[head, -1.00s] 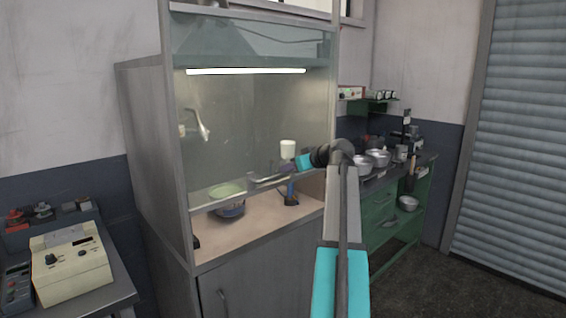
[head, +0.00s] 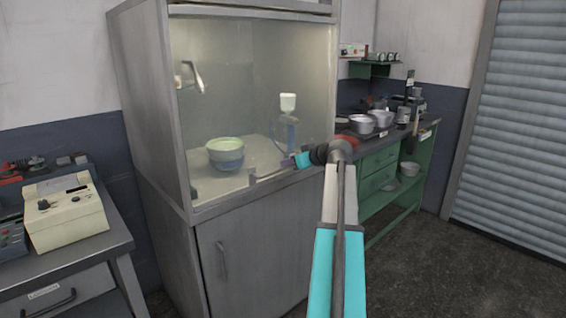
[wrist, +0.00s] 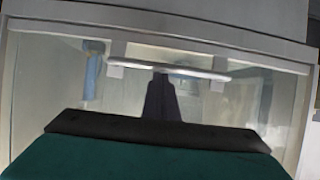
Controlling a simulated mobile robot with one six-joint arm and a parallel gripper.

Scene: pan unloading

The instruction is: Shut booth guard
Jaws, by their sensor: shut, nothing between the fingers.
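The booth guard (head: 260,105) is a clear pane in the front of the grey booth (head: 148,100). In the head view its lower edge is down at or close to the front sill; I cannot tell whether a small gap is left. Its pale bar handle (wrist: 180,71) runs across the wrist view on two brackets. My gripper (head: 287,163) is at the handle, low on the front of the pane. In the wrist view its dark shut fingers (wrist: 161,92) point at the bar, with nothing held. Whether they touch it is unclear.
Behind the pane are a green-rimmed bowl (head: 225,152) and a white-topped bottle stand (head: 288,104). A bench with a beige device (head: 65,215) stands left. A green bench (head: 380,170) with metal pans is right. The floor at the front right is clear.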

